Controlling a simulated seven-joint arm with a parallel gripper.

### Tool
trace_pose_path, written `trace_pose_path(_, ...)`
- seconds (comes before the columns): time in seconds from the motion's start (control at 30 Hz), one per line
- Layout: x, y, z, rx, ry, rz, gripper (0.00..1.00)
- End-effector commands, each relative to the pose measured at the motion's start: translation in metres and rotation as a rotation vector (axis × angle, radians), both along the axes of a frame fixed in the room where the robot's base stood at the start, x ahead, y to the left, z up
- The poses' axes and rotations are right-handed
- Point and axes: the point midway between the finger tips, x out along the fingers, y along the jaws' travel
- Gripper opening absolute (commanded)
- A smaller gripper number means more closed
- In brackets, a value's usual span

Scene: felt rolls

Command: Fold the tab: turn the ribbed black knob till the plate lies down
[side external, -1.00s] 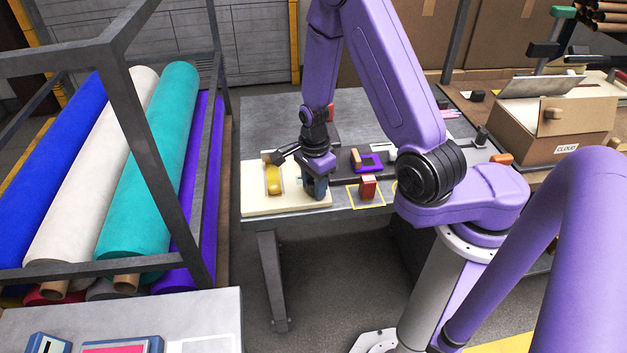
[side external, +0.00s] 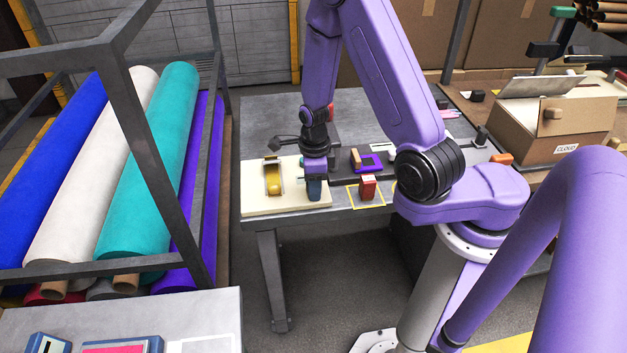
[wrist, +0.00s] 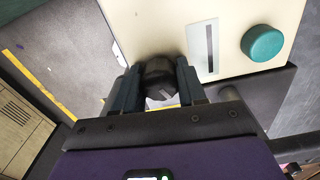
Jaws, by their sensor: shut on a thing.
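My gripper (side external: 314,190) points down at the right part of a cream board (side external: 255,205) on the grey table. In the wrist view, its dark teal fingers stand on both sides of the black knob (wrist: 160,72) and are shut on it. The fingers hide the knob's sides, and its ribs are hard to make out. Beside the knob, the board has a pale strip with a dark slot (wrist: 209,45). I cannot clearly make out the plate or its tilt. The side view shows the knob hidden by my gripper.
A round teal piece (wrist: 263,43) sits on the board past the slot. A red block (side external: 368,187) and a purple frame (side external: 371,161) are to the right. Felt rolls (side external: 150,165) fill the left rack.

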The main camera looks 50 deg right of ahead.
Motion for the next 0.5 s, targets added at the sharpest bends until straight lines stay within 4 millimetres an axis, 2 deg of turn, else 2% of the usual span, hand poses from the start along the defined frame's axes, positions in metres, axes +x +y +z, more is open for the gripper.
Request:
trace_pose_path(0.37, -0.0013, 0.0003, -0.0017, 0.001, 0.003, -0.031, 0.0)
trace_pose_path(0.5, -0.0013, 0.0002, -0.0019, 0.001, 0.004, -0.148, 0.0)
